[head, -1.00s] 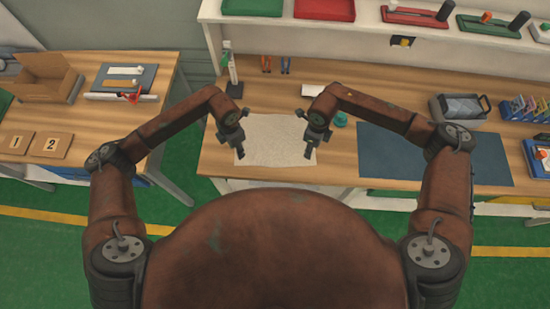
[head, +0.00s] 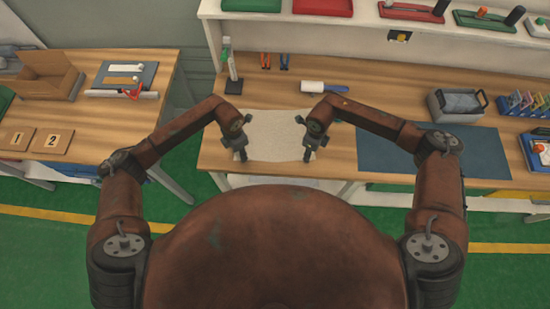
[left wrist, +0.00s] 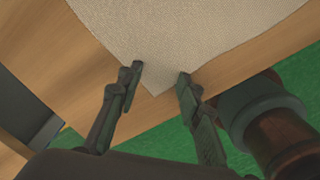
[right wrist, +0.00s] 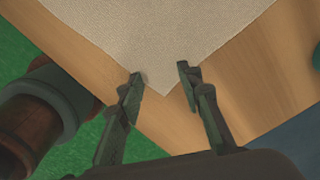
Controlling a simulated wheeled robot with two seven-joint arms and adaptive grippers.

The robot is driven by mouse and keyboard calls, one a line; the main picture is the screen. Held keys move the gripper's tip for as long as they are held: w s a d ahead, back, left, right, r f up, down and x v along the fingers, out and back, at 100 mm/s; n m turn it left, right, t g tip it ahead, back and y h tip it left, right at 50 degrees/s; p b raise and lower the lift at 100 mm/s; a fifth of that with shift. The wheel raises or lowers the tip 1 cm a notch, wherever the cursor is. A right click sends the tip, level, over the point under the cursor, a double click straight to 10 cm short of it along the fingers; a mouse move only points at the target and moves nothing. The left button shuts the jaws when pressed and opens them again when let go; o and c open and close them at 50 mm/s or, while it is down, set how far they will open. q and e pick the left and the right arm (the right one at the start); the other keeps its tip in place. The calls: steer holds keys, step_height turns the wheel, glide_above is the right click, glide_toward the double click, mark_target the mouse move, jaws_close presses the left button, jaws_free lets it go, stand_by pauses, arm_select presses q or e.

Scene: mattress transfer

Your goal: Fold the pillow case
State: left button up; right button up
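The pillow case is a flat, pale beige cloth (head: 276,135) on the wooden table, close to its front edge. It also shows in the left wrist view (left wrist: 170,35) and the right wrist view (right wrist: 160,40). My left gripper (head: 243,158) is at the cloth's near left corner; in the left wrist view its open fingers (left wrist: 160,76) stand on either side of that corner. My right gripper (head: 307,158) is at the near right corner; its open fingers (right wrist: 160,72) also straddle the cloth's tip. Whether the fingertips touch the cloth I cannot tell.
A blue-grey mat (head: 400,155) lies right of the cloth. A lint roller (head: 322,87) with a blue handle lies behind it. A bottle on a dark stand (head: 233,75) is at the back left, and a grey basket (head: 458,104) at the right. The table's front edge is close.

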arm_select(q)
steer(key=shift+s+r, duration=0.15)
steer(key=shift+s, duration=0.3)
arm_select(e)
steer(key=shift+s+r, duration=0.1)
steer(key=shift+s, duration=0.35)
arm_select(q)
steer(key=shift+w+f, duration=0.25)
steer(key=shift+w, duration=0.15)
steer(key=shift+c, duration=0.6)
arm_select(e)
steer(key=shift+w+f, duration=0.35)
steer(key=shift+c, duration=0.6)
arm_select(q)
steer(key=shift+s+r, duration=0.1)
steer(key=shift+s, duration=0.1)
steer(key=shift+c, duration=1.2)
arm_select(e)
steer(key=shift+s, duration=0.2)
steer(key=shift+c, duration=1.2)
arm_select(q)
steer(key=shift+c, duration=0.5)
arm_select(e)
steer(key=shift+c, duration=0.5)
arm_select(q)
steer(key=shift+w, duration=0.1)
steer(key=shift+c, duration=0.4)
arm_select(e)
steer(key=shift+c, duration=0.4)
